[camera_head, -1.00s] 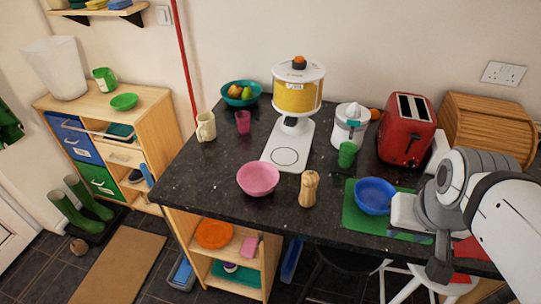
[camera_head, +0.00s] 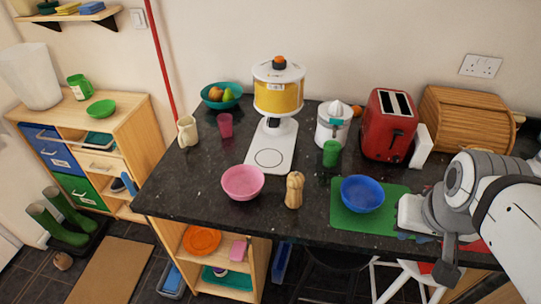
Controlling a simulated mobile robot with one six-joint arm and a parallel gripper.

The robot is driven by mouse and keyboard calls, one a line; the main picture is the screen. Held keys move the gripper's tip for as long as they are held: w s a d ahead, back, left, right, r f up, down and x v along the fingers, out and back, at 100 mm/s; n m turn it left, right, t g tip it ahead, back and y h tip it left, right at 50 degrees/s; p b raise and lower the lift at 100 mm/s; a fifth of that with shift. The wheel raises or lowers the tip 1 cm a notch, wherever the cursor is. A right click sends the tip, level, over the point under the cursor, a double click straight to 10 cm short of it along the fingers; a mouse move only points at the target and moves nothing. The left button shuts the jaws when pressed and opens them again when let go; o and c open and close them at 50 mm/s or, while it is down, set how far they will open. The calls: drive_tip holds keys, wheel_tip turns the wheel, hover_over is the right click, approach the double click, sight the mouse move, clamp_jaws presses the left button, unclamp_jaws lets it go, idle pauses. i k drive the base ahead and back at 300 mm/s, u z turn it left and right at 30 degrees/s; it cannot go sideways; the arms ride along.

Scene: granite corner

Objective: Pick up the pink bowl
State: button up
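The pink bowl (camera_head: 243,182) stands upright on the dark granite counter, near its front edge at the left of centre. It looks empty. My arm reaches in from the right side. My gripper (camera_head: 408,214) is low over the right end of the green mat, far to the right of the pink bowl. The fingers are small and partly hidden, so I cannot tell whether they are open or shut.
A wooden pepper mill (camera_head: 294,190) stands just right of the bowl. A blue bowl (camera_head: 362,194) sits on the green mat (camera_head: 345,218) between it and my gripper. Behind are a white dispenser (camera_head: 268,157), a green cup (camera_head: 331,153) and a red toaster (camera_head: 389,126).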

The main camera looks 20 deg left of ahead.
sight(242, 181)
drive_tip(key=z, duration=2.5)
drive_tip(key=k, duration=2.45)
drive_tip(key=u, duration=0.95)
drive_tip(key=i, duration=1)
drive_tip(key=u, duration=0.05)
